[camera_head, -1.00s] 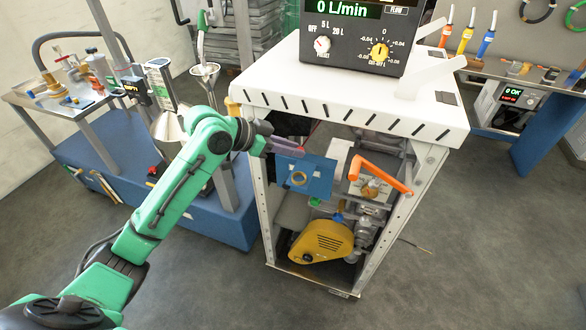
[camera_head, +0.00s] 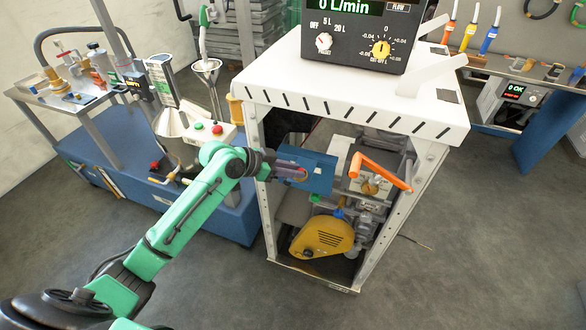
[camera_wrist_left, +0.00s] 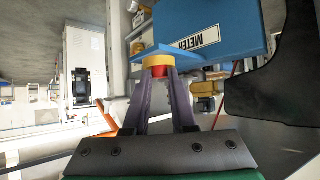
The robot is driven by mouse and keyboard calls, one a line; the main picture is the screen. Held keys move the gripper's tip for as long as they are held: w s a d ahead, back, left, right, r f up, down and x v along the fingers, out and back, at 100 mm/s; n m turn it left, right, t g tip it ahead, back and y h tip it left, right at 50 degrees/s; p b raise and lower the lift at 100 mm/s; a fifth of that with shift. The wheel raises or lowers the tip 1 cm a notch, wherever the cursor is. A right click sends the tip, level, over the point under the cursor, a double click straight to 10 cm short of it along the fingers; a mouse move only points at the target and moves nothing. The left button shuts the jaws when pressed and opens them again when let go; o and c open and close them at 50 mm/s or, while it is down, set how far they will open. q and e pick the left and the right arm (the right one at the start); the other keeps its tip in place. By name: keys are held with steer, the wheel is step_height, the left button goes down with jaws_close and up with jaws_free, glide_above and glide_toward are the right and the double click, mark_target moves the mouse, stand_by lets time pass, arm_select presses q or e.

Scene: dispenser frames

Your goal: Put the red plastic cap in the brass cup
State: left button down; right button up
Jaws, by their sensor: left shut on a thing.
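My left gripper (camera_head: 304,174) reaches in from the left, under the white top, to the blue panel (camera_head: 322,182). In the left wrist view its two purple fingers (camera_wrist_left: 161,74) are shut on the red plastic cap (camera_wrist_left: 162,73). The brass cup (camera_wrist_left: 158,61) shows as a yellow ring at the fingertips, against a blue surface. The cap's red shows right at the ring; I cannot tell whether it is inside or only against it. In the head view the fingers largely cover cup and cap. My right gripper is not in view.
The white top (camera_head: 300,75) of the cart overhangs the panel, with a cart post at the gripper's left. An orange handle (camera_head: 380,170) and a yellow machine cover (camera_head: 322,237) are close by. A blue METER box (camera_wrist_left: 205,30) shows in the left wrist view.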

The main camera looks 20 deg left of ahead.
arm_select(q)
steer(key=c, duration=0.7)
jaws_free()
steer(key=shift+s+f, duration=0.15)
steer(key=shift+f, duration=0.05)
steer(key=shift+c, duration=0.2)
steer(key=shift+r, duration=0.15)
steer(key=r+b+v, duration=0.1)
steer(key=b+v, duration=0.1)
steer(key=v, duration=1)
